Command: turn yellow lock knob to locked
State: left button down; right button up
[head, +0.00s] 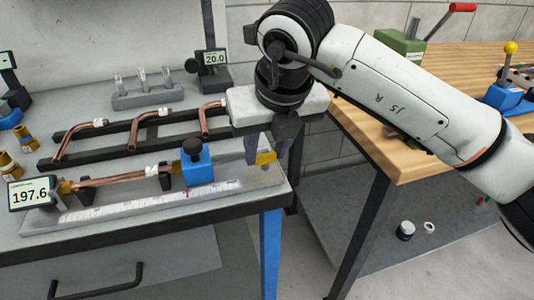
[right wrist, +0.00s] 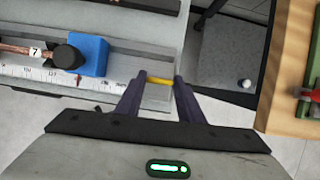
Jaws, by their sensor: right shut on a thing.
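The yellow lock knob (head: 265,157) is at the right end of the measuring fixture on the grey bench. It also shows in the right wrist view as a yellow bar (right wrist: 160,82) between my fingertips. My right gripper (head: 267,157) reaches down from above and is shut on the knob, one finger on each side; it also shows in the right wrist view (right wrist: 160,80). The blue block (head: 197,165) with a black knob stands to the left on the fixture, apart from my gripper. The knob's base is partly hidden. My left gripper is not in view.
A copper tube (head: 120,178) lies along the fixture above a white ruler (head: 150,205). Bent copper tubes rest on a black rack (head: 115,148) behind. A display reads 197.6 (head: 30,194). The wooden table (head: 460,65) stands right, across a gap.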

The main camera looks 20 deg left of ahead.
jog(key=shift+m, duration=0.3)
jog(key=o, duration=1.1)
jog(key=shift+c, duration=0.2)
jog(key=shift+r, duration=0.15)
jog(key=shift+s+d+r, duration=0.1)
jog(key=shift+s+r, duration=0.05)
jog(key=shift+r, duration=0.2)
jog(key=v, duration=0.9)
jog(key=shift+r, duration=0.2)
